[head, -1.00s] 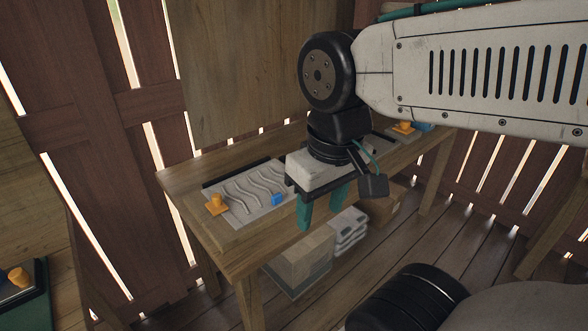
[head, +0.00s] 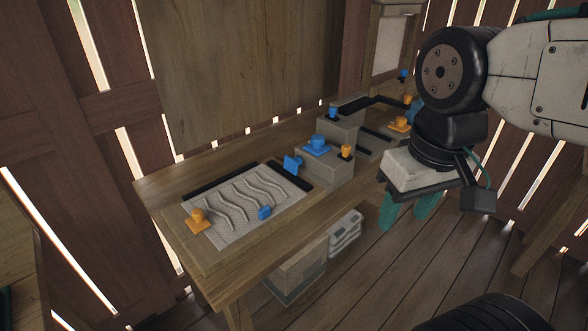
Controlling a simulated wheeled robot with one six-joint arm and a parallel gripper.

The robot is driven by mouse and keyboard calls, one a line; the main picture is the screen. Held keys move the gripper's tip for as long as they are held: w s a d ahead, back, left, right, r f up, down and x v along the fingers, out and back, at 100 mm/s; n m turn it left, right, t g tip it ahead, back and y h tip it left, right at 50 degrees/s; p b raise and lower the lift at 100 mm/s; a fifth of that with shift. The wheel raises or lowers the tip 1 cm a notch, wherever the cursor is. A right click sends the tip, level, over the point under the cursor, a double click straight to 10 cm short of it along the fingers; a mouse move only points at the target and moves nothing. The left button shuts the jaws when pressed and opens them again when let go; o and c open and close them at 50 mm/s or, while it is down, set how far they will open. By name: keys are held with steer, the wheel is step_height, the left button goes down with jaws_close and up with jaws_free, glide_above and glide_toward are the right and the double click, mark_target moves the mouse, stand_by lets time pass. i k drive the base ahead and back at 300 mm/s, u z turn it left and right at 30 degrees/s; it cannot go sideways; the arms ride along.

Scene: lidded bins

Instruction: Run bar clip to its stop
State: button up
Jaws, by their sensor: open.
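My gripper (head: 406,212) is on the right, its teal fingers apart and pointing down, with nothing between them. It hangs in front of the bench's right part, apart from the fittings. I cannot tell for sure which fitting is the bar clip. A blue piece (head: 292,165) stands by a short black bar (head: 289,175) at the right end of the grooved grey panel (head: 235,235). A smaller blue piece (head: 265,212) sits at the panel's front edge. An orange knob on a plate (head: 197,218) is at its left end. My arm hides part of the bench's far right.
Stepped grey blocks (head: 325,172) carry a blue knob (head: 317,144) and an orange knob (head: 346,152). Behind them are a black angled bar (head: 372,99) and another orange knob (head: 398,124). The wooden bench (head: 160,185) stands against a plank wall. Boxes (head: 297,276) sit beneath it.

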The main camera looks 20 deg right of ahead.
mark_target(292, 164)
steer(key=k, duration=0.65)
steer(key=z, duration=0.55)
steer(key=i, duration=1.35)
steer(key=u, duration=0.8)
